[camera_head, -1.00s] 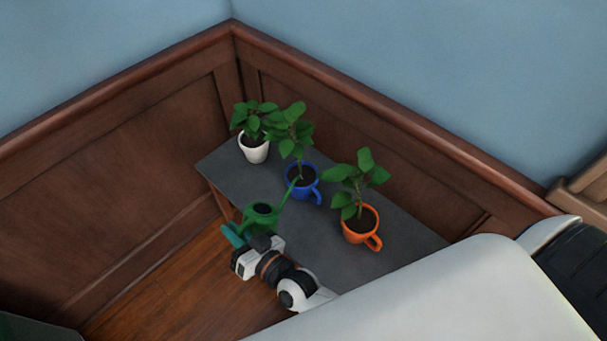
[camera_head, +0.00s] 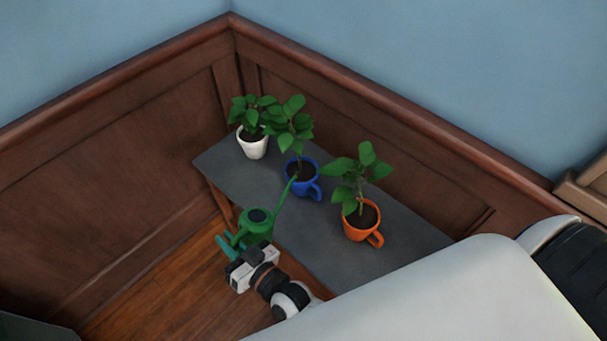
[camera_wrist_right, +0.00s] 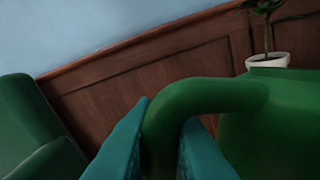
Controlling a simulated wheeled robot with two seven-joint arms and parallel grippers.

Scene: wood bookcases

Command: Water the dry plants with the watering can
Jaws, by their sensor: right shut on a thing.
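My right gripper (camera_head: 229,246) is shut on the handle of the green watering can (camera_head: 257,224), at the near left edge of the table. In the right wrist view the teal fingers (camera_wrist_right: 160,145) close around the can's curved handle (camera_wrist_right: 215,95). The spout points up and right, its tip close to the blue mug plant (camera_head: 301,179). The plant in the white pot (camera_head: 253,147) stands at the far left end. The plant in the orange mug (camera_head: 361,221) stands to the right. All three have green leaves and dark soil. I see no water. My left gripper is out of view.
The grey table (camera_head: 320,250) stands in a corner against brown wood panelling (camera_head: 130,165). Pale parts of my own body cover the lower right.

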